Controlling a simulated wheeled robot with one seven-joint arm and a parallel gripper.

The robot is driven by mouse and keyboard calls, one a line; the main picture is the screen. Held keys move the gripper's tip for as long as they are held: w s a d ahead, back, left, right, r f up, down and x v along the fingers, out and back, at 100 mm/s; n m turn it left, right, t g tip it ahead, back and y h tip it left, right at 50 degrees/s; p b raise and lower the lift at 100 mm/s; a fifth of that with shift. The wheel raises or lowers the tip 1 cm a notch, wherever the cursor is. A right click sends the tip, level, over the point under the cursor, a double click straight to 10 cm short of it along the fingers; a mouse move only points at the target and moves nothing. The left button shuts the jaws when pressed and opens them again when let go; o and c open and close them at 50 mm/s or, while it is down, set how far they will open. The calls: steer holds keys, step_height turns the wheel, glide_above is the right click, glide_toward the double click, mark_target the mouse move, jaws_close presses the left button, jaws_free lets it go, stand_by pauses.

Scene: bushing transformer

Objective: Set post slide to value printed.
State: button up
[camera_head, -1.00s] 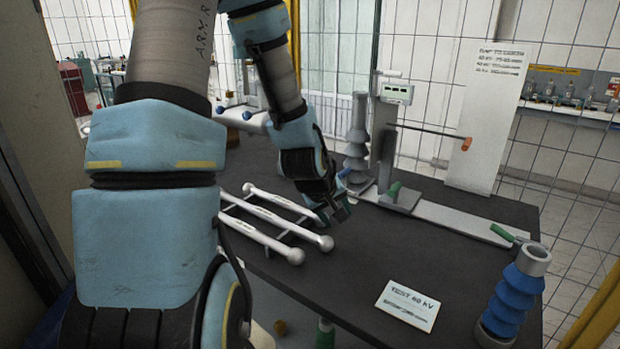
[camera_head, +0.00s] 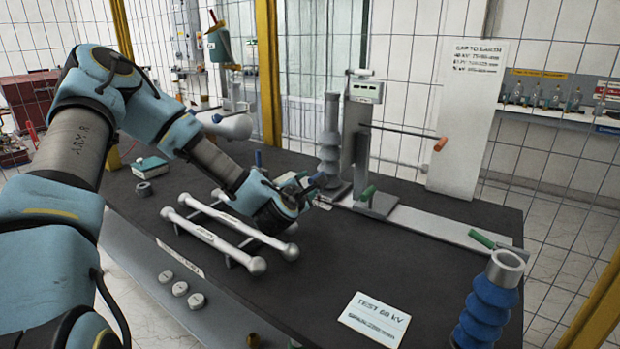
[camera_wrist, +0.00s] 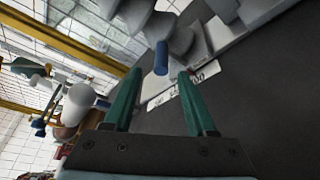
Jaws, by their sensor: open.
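A rod with an orange end (camera_head: 440,144) reaches right from the post toward a tall white panel (camera_head: 465,120). The display reading is too small to read. A card (camera_head: 375,320) reads "TEST 60 kV". My gripper (camera_head: 312,188) is left of the post's foot. In the wrist view, my gripper (camera_wrist: 159,74) is open, with a blue peg (camera_wrist: 161,58) showing between its green fingers, apparently untouched.
The panel's printed chart is headed "GAP TO EARTH"; its lines are hardly legible. A grey ribbed insulator (camera_head: 330,140) stands behind my gripper. White bars (camera_head: 215,240) lie below my arm. A blue ribbed insulator (camera_head: 487,310) stands front right. The dark table's middle is clear.

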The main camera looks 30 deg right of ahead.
steer(key=p+x, duration=0.1)
steer(key=x, duration=0.5)
steer(key=shift+w+d+f+p, duration=0.1)
steer(key=shift+d+p, duration=0.2)
jaws_close()
stand_by(1.1)
